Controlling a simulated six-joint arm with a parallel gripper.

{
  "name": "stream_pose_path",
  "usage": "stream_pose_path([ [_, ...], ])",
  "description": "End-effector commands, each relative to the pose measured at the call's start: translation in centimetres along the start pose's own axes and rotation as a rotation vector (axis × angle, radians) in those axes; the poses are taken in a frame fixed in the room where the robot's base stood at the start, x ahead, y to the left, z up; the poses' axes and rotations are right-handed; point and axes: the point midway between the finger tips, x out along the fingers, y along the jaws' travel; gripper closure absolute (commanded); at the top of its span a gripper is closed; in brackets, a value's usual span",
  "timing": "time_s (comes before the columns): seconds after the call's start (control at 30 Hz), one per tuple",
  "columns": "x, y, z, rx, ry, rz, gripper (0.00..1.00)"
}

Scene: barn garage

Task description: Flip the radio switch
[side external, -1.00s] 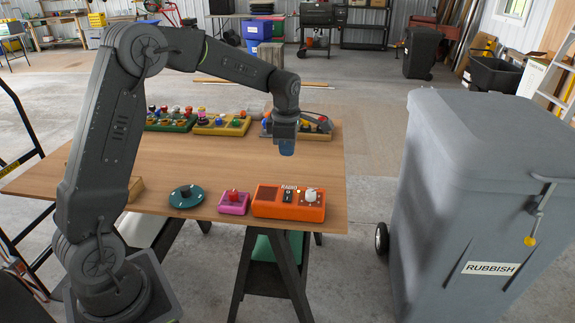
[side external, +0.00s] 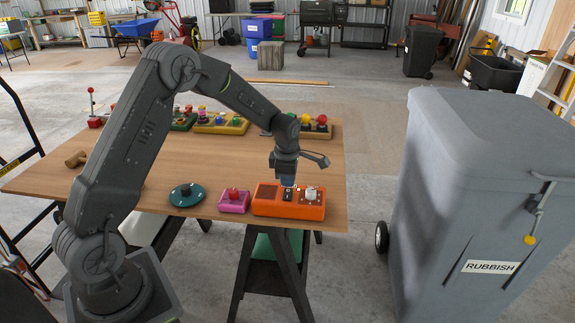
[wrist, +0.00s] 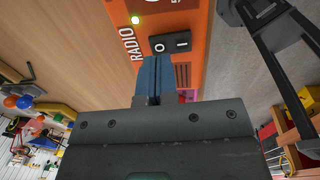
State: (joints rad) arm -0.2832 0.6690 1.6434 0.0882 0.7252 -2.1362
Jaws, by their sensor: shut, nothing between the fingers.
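The orange radio (side external: 265,207) sits at the near right edge of the wooden table, with a dark speaker grille on its left and a white knob (side external: 310,193) on its right. Its black rocker switch (side external: 287,194) lies between them. My gripper (side external: 287,182) is shut and empty, pointing down just above the radio. In the wrist view its blue fingertips (wrist: 154,62) are close to the switch's "O" end; I cannot tell whether they touch.
A pink box with a red button (side external: 234,201) stands just left of the radio, and a dark teal round base (side external: 187,195) farther left. Several coloured button panels (side external: 220,124) line the far table edge. A grey rubbish bin (side external: 470,180) stands right of the table.

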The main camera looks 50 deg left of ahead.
Motion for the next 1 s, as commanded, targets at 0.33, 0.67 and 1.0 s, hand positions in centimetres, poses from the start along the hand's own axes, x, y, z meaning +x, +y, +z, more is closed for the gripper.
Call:
stream_pose_path([
  [0.33,2.3,0.1,0.0,-0.001,0.000,0.001,1.00],
  [0.67,2.7,0.1,0.0,0.000,0.000,0.000,1.00],
  [1.0,2.9,-0.1,0.0,0.001,0.001,-0.002,1.00],
])
